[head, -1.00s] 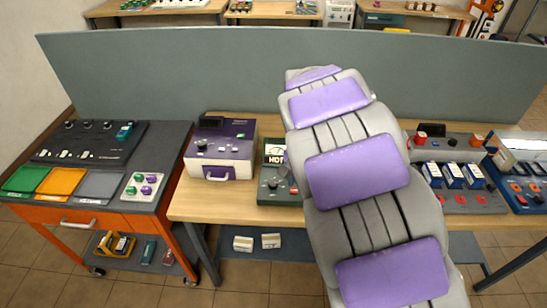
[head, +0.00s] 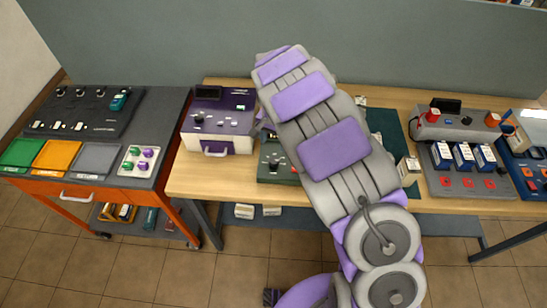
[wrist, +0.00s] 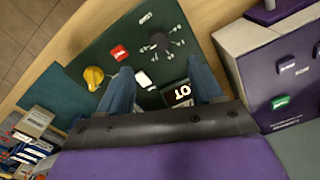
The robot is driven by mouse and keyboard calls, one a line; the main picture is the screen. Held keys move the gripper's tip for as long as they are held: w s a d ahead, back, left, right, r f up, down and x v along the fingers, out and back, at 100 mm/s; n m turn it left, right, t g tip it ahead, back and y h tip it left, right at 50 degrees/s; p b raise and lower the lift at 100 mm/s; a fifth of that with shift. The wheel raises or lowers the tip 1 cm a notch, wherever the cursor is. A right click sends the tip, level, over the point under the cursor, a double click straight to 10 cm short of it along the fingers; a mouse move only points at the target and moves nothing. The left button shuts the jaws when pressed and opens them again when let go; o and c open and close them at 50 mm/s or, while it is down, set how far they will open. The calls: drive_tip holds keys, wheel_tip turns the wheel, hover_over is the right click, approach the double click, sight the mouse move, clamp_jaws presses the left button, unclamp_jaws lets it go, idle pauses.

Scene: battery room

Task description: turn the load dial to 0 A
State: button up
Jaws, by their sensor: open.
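A dark green panel (head: 266,175) stands on the wooden bench, partly hidden behind my arm. A black dial (head: 272,161) shows near its front left. In the wrist view the dial (wrist: 160,41) has pale marks around it; its setting is too small to read. A red button (wrist: 118,52), a yellow knob (wrist: 94,77) and a dark display ending in "OT" (wrist: 181,93) are on the same panel (wrist: 110,35). My gripper (wrist: 161,66) is open and empty, its two blue fingers spread above the panel, with the dial just beyond the fingertips. In the head view my arm hides the gripper.
A purple and white unit (head: 218,128) stands close left of the panel and shows at right in the wrist view (wrist: 285,75). A grey unit (head: 465,135) with several blue-and-white boxes stands to the right. An orange-framed cart (head: 170,110) is at left. A grey partition (head: 180,45) runs behind.

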sight(274, 160)
wheel_tip(274, 160, down, 10)
drive_tip(key=shift+f+b, duration=0.1)
drive_tip(key=shift+b, duration=0.35)
drive_tip(key=shift+c, duration=0.2)
drive_tip(key=c, duration=1)
